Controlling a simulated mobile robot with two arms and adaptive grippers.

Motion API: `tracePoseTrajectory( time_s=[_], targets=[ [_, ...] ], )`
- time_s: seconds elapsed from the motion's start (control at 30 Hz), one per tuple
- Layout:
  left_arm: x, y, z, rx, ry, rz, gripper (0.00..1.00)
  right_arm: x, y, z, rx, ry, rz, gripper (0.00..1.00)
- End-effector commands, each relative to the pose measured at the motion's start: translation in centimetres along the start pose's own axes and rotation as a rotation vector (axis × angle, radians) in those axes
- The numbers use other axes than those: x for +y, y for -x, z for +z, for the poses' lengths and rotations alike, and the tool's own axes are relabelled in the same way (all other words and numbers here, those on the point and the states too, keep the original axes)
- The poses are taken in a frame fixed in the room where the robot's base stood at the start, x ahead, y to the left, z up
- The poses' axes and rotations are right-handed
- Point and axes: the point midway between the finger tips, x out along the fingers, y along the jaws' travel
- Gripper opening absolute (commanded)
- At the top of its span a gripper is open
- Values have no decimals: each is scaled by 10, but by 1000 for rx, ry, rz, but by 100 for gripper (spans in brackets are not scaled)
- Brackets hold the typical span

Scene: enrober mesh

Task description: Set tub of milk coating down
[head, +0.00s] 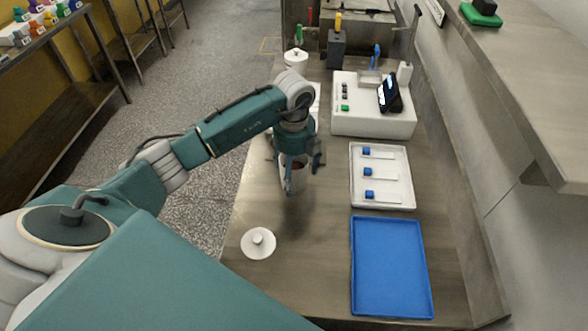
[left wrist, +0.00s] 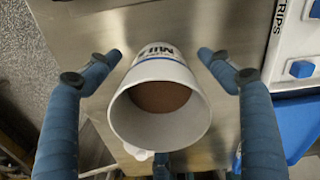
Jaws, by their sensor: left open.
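The tub of milk coating (left wrist: 160,115) is white with a blue band and dark lettering, and brown coating shows inside its open top. It appears to stand on the steel bench. My left gripper (left wrist: 160,57) is open, with one finger on each side of the tub and a visible gap at both sides. In the head view the left gripper (head: 299,175) points down over the bench, and its fingers partly hide the tub (head: 297,178). My right gripper is not in view.
A white round lid (head: 258,243) lies near the bench's left edge. On the right are a blue tray (head: 390,268), a white tray (head: 402,198) with blue-ended strips, and a white machine (head: 370,122) with a dark screen. A lidded white pot (head: 296,62) stands behind.

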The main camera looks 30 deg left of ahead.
Motion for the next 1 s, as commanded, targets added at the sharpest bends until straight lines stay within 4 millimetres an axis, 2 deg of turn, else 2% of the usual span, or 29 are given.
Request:
tracePoseTrajectory(
  time_s=[0.1, 0.33, 0.37, 0.67, 1.0],
  targets=[
    [1, -10, 0, 1, -1, 1, 80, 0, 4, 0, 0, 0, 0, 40],
    [0, -12, 0, -1, -1, 0, 80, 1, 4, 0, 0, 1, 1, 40],
    [0, -12, 0, -1, -1, 0, 76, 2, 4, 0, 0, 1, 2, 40],
    [0, -12, 0, -1, -1, 0, 17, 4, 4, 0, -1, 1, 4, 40],
    [-1, -8, 1, -3, -1, -3, 16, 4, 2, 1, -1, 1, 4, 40]
  ],
)
